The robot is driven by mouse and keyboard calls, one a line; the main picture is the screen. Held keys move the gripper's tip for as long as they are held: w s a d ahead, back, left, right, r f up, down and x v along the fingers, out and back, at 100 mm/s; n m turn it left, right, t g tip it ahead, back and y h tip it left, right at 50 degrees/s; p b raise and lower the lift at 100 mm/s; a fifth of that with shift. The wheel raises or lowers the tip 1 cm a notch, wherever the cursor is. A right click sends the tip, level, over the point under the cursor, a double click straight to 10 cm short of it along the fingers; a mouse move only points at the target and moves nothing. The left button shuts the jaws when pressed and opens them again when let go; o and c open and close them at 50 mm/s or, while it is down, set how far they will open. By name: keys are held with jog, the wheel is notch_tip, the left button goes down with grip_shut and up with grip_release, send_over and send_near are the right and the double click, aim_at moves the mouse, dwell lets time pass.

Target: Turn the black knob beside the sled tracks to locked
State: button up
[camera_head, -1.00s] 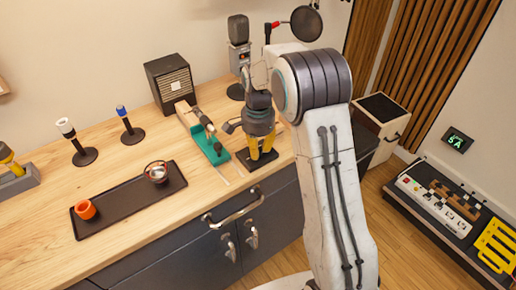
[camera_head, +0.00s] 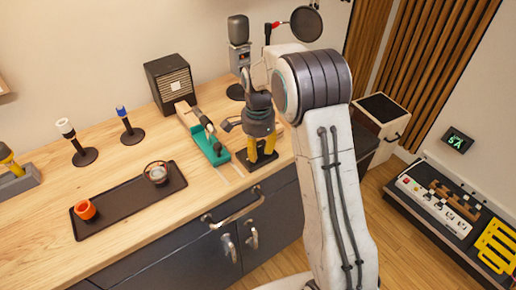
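The teal sled (camera_head: 211,146) with its wooden bed sits on the worktop, and pale track lines (camera_head: 233,168) run forward from it. Just right of the tracks is a small black plate (camera_head: 257,166) near the counter's front edge. My gripper (camera_head: 262,153) points down over this plate, its two yellow fingers apart and their tips close above it. The black knob is not clearly visible; the fingers and their shadow hide what stands between them. I cannot tell whether the fingers touch anything.
A black tray (camera_head: 120,205) with an orange cup (camera_head: 85,210) and a small metal-rimmed bowl (camera_head: 157,173) lies to the left. A speaker box (camera_head: 172,82) and a microphone (camera_head: 238,32) stand behind. Drawer handles (camera_head: 236,212) stick out below the counter front.

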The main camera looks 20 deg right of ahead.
aim_at(258, 147)
jog(key=o, duration=0.3)
jog(key=shift+o, duration=0.2)
jog(key=shift+r, duration=0.15)
notch_tip(258, 147, up, 12)
dwell(0.5)
dwell(0.4)
